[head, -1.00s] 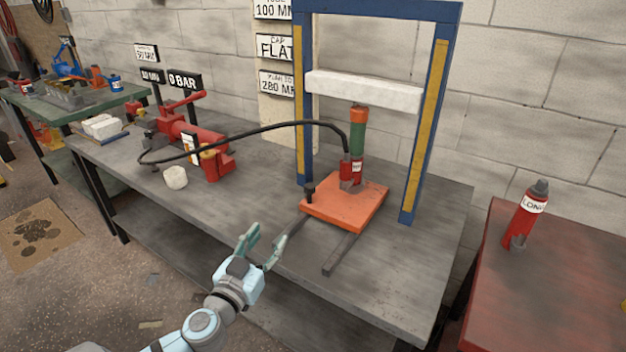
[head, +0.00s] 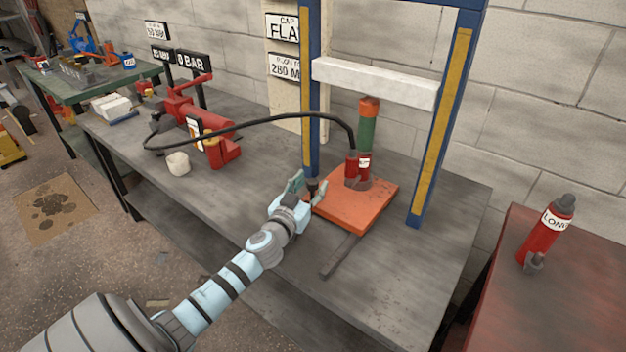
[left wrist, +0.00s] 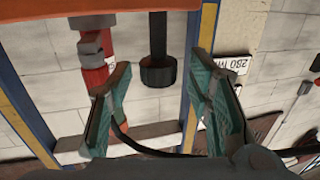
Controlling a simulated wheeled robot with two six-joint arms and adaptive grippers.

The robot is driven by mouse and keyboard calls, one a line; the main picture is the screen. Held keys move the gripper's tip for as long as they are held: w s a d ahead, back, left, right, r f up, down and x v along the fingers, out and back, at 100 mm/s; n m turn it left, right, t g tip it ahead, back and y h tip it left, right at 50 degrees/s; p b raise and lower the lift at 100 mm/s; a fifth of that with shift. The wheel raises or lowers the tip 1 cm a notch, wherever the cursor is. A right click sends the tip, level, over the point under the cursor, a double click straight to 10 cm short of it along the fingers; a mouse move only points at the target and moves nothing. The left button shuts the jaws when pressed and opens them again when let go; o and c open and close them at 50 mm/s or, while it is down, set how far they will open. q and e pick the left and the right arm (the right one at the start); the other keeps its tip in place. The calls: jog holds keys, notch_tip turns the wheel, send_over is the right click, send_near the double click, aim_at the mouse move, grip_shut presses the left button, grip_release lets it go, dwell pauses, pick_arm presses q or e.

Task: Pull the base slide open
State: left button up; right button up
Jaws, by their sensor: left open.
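The base slide is an orange plate (head: 358,212) on dark rails (head: 340,257) under the blue press frame. A black knob (head: 313,186) stands at its near left corner. My left gripper (head: 308,192) is at this knob in the head view, partly covering the corner. In the left wrist view, my left gripper (left wrist: 158,88) is open, with the knob (left wrist: 158,72) in the gap between its fingertips and apart from both fingers. The orange plate's edge (left wrist: 55,6) shows at the top there. My right gripper is in neither view.
A red and green cylinder (head: 367,140) stands on the plate, with a black hose (head: 250,125) running to a red pump (head: 222,150). Blue frame posts (head: 440,130) rise beside the plate. The bench front (head: 390,290) is clear near the rail.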

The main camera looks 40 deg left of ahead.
pick_arm(q)
jog(key=shift+w+a, duration=0.1)
jog(key=shift+w, duration=0.5)
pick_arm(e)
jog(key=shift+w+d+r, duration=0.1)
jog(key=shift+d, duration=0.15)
pick_arm(q)
jog(key=shift+c, duration=0.3)
grip_shut()
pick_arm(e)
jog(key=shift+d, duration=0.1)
